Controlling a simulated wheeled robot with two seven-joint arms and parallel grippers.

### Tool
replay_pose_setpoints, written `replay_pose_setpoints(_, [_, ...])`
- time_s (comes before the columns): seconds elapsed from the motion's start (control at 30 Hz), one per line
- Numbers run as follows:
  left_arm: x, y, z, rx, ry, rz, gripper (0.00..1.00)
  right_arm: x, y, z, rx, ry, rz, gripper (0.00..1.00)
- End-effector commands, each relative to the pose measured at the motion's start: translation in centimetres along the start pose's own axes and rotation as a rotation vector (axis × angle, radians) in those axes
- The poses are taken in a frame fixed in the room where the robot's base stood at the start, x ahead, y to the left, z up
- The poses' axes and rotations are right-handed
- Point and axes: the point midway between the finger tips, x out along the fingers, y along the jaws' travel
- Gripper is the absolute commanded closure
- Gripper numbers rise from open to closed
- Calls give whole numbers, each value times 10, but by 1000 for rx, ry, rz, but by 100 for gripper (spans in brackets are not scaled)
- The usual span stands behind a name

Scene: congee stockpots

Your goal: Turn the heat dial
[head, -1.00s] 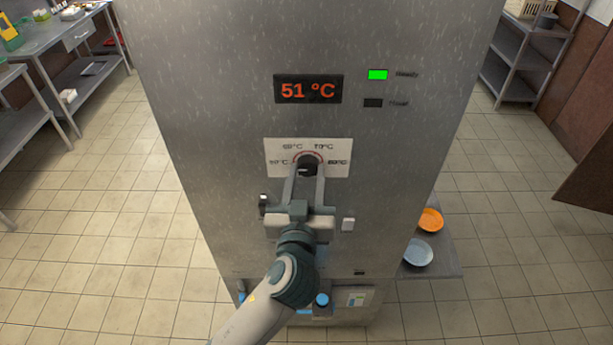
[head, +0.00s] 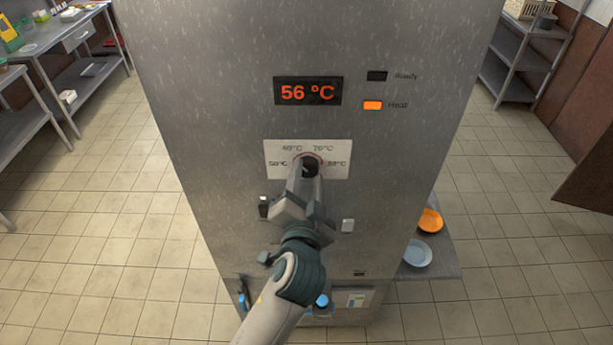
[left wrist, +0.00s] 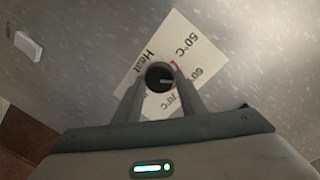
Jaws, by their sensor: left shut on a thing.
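The heat dial (head: 309,164) is a small dark knob on a white label plate (head: 340,170) marked with temperatures from 50 °C upward. My left gripper (head: 307,172) is shut on the dial, its fingers rolled to a slant and partly covering the knob. The display (head: 308,91) reads 56 °C. The orange Heat lamp (head: 373,105) is lit and the Ready lamp (head: 377,76) is dark. My right gripper is not in view.
The tall metal cabinet (head: 210,120) fills the middle. An orange plate (head: 430,221) and a blue plate (head: 417,252) lie on a low shelf at right. Tiled floor is clear on both sides.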

Motion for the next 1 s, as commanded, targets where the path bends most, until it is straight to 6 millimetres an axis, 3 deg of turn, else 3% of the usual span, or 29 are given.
replay_pose_setpoints(0.3, [0,0,0,118,-11,-1,85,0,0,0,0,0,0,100])
replay_pose_setpoints(0.73, [0,1,0,131,-12,-1,85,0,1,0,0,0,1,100])
replay_pose_setpoints(0.77, [0,1,0,131,-12,-1,60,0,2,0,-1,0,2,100])
replay_pose_setpoints(0.83, [0,0,0,131,-12,-1,44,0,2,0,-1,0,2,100])
replay_pose_setpoints(1.0, [0,0,0,131,-12,-1,44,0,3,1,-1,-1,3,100])
